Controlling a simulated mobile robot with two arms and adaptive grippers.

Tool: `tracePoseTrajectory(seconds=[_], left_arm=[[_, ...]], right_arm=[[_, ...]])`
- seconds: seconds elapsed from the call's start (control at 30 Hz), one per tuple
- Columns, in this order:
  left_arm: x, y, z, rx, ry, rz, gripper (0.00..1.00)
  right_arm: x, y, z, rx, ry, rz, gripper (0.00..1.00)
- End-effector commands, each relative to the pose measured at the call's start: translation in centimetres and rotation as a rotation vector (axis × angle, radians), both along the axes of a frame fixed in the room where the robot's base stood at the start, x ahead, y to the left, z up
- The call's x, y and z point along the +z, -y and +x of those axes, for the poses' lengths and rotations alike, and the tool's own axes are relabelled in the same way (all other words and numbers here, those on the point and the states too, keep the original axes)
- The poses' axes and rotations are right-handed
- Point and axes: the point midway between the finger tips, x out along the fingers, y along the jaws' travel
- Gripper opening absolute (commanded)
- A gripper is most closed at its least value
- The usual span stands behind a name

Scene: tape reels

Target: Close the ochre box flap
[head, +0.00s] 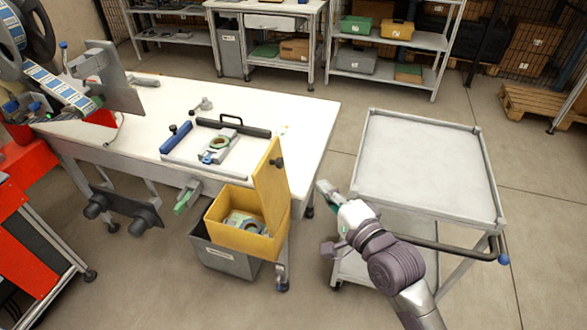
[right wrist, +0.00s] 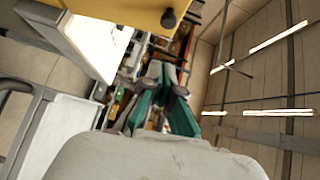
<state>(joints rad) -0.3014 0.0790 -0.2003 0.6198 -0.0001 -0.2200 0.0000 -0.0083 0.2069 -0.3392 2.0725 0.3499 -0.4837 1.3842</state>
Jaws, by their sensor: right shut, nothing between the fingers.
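The ochre box (head: 231,238) stands by the white table's front right corner, with a grey bin around its lower part. Its flap (head: 268,190) is open and stands upright on the box's right side, with a dark knob (head: 276,161) near the top. In the right wrist view the flap (right wrist: 115,12) and knob (right wrist: 168,17) show at the top edge. My right gripper (head: 323,187), with green fingers, is right of the flap, apart from it, shut and empty. Its fingers also show in the right wrist view (right wrist: 165,112). I cannot make out my left gripper.
Inside the box lie green and grey parts (head: 243,221). The white table (head: 300,125) holds a tray with a tape reel. A grey cart (head: 425,165) with an empty top stands right of my right gripper. A grey and green piece (head: 187,197) juts from the table's front edge.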

Motion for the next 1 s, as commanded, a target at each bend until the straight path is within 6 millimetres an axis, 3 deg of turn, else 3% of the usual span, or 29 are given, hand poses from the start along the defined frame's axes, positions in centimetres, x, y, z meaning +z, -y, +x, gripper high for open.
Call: tracePoseTrajectory(seconds=[0.33,0.6,1.0], left_arm=[[1.0,0.0,0.1,0.0,0.001,0.001,1.0],[1.6,-0.1,0.2,0.0,0.002,0.001,1.0],[1.6,-0.1,0.2,0.0,0.002,0.001,1.0]], right_arm=[[-0.3,-3.7,6.4,0.0,0.0,-0.001,0.0],[-0.8,-6.7,7.1,-0.001,0.0,-0.001,0.0],[-0.9,-7.1,7.1,-0.001,0.001,-0.003,0.0]])
